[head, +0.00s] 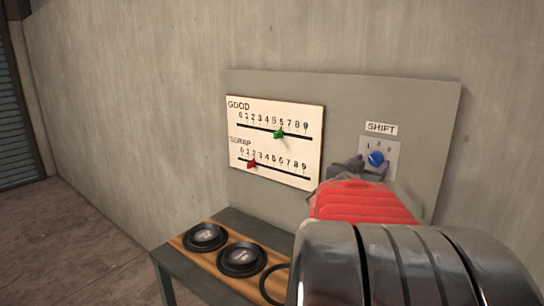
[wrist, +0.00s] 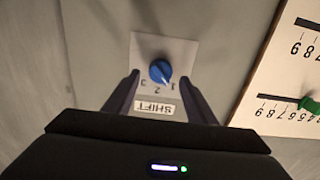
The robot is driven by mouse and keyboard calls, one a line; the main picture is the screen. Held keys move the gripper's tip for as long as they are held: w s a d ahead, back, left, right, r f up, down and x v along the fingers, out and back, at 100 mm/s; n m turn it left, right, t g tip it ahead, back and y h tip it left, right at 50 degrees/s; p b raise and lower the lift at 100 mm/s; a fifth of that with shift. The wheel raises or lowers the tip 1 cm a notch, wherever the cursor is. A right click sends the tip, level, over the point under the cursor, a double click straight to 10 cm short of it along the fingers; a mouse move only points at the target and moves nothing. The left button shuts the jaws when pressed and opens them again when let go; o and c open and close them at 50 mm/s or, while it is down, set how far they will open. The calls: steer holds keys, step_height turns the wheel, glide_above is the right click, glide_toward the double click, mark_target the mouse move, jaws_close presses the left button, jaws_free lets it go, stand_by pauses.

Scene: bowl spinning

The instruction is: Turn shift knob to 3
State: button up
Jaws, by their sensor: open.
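The blue shift knob (head: 376,158) sits on a small pale plate under the SHIFT label (head: 381,128) on a grey wall panel. The wrist view shows the knob (wrist: 159,70) upside down, with the numbers 1, 2 and 3 around it. Its white pointer mark appears turned toward the 1. My gripper (head: 370,167) is open in front of the plate. In the wrist view, the fingers of my gripper (wrist: 160,77) lie on either side of the knob with gaps. I cannot tell whether the fingertips reach the knob's depth.
A white GOOD and SCRAP board (head: 274,140) with a green slider (head: 279,134) and a red slider (head: 252,163) is left of the knob. Below, a wooden-topped table (head: 217,245) holds black round pieces (head: 241,258). Open floor lies at left.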

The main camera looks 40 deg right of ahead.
mark_target(375, 160)
steer(key=shift+w+d, duration=0.15)
steer(key=shift+d, duration=0.55)
steer(key=shift+w+d, duration=0.1)
steer(key=shift+d, duration=0.6)
steer(key=shift+c, duration=0.5)
steer(key=c, duration=0.9)
